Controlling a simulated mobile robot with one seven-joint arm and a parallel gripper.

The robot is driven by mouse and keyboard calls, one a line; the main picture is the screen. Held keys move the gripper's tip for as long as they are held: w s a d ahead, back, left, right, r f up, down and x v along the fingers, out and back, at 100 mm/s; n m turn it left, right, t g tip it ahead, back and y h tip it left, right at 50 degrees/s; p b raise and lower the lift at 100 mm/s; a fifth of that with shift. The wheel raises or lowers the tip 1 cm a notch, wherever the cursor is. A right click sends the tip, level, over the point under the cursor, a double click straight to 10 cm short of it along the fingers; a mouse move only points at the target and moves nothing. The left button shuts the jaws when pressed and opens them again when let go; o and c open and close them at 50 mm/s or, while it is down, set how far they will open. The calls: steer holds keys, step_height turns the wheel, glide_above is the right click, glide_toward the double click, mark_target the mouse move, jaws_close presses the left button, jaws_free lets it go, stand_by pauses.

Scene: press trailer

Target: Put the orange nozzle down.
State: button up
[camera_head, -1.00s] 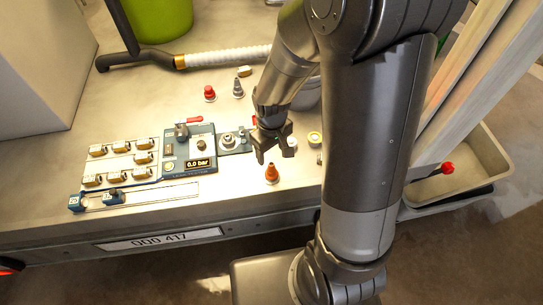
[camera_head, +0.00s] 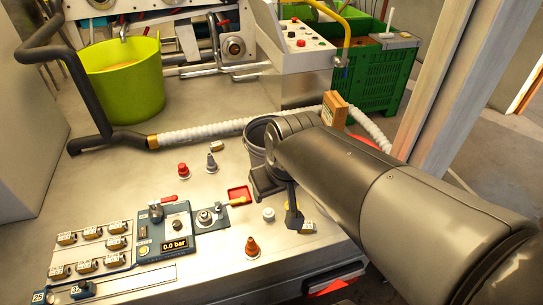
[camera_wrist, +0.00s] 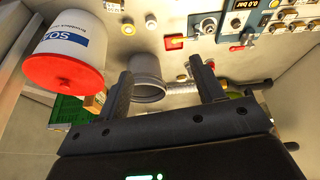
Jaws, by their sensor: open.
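The orange nozzle (camera_head: 252,247) stands upright on the pale trailer bed, in front of the pressure panel, with nothing gripping it. My gripper (camera_wrist: 160,72) is open and empty. In the head view it is to the right of the nozzle and apart from it, partly hidden by my arm. In the wrist view a grey bucket (camera_wrist: 149,88) shows between and beyond the fingers. A small orange piece at the top edge of that view may be the nozzle, but it is cut off.
The panel (camera_head: 178,240) lies left of the nozzle. A red nozzle (camera_head: 183,169), a grey nozzle (camera_head: 211,163) and a red tray (camera_head: 238,193) are farther back. A white container with a red end (camera_wrist: 68,45) is close to my gripper. A white hose (camera_head: 200,132) crosses behind.

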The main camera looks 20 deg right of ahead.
steer(key=s+d+r+m+t, duration=0.1)
steer(key=s+r, duration=0.3)
steer(key=shift+s, duration=0.2)
stand_by(1.2)
